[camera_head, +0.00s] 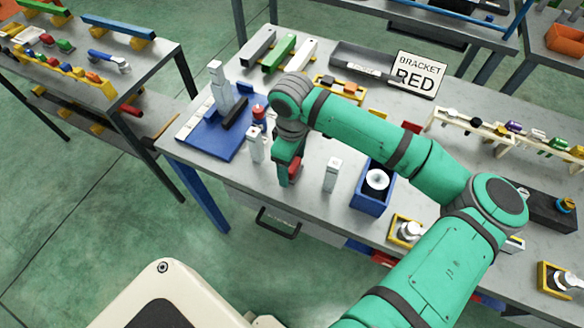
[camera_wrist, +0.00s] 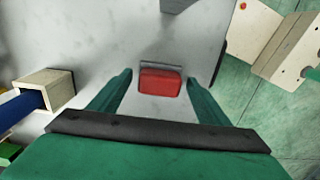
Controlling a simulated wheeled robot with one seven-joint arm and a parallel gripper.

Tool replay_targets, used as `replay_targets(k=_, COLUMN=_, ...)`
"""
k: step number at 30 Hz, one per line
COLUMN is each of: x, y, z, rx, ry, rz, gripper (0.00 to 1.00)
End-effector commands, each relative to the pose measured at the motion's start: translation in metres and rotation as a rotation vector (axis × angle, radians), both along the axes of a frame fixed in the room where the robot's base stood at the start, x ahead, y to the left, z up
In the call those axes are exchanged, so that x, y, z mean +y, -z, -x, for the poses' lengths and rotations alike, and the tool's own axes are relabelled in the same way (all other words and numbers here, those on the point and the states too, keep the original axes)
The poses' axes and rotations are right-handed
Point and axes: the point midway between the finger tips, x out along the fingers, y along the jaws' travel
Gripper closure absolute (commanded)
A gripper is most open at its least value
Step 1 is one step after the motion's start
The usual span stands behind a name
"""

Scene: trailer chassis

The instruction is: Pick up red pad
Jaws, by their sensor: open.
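The red pad (camera_wrist: 160,82) is a small block with rounded corners. In the wrist view it lies between the two green fingers of my gripper (camera_wrist: 158,88), with a gap on each side. A thin grey strip shows along its far edge. In the head view my gripper (camera_head: 288,172) points down at the front of the grey table, and a red patch, likely the pad (camera_head: 294,167), shows beside its fingers. My gripper is open. The arm hides part of the table behind it.
A blue fixture (camera_head: 208,137) stands left of my gripper. A white block (camera_head: 332,174) and a blue box (camera_head: 369,197) stand to its right. A sign (camera_head: 415,75) reading "BRACKET RED" stands at the back. The table's front edge is close to my gripper.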

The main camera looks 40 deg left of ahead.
Motion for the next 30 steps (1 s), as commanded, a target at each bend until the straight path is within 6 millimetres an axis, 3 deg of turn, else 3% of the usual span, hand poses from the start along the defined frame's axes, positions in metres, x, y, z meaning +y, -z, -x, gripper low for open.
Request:
replay_targets(k=3, x=0.000, y=0.000, z=0.000, rx=0.000, ry=0.001, rz=0.000, gripper=0.30)
replay_targets(k=9, x=0.000, y=0.000, z=0.000, rx=0.000, ry=0.001, rz=0.000, gripper=0.78)
replay_targets(k=11, x=0.000, y=0.000, z=0.000, rx=0.000, ry=0.001, rz=0.000, gripper=0.82)
replay_targets(k=23, x=0.000, y=-0.009, z=0.000, rx=0.000, ry=0.000, rz=-0.001, gripper=0.82)
replay_targets(k=28, x=0.001, y=-0.033, z=0.000, rx=-0.001, ry=-0.002, rz=-0.002, gripper=0.82)
replay_targets(k=30, x=-0.004, y=-0.044, z=0.010, rx=0.000, ry=-0.003, rz=-0.003, gripper=0.82)
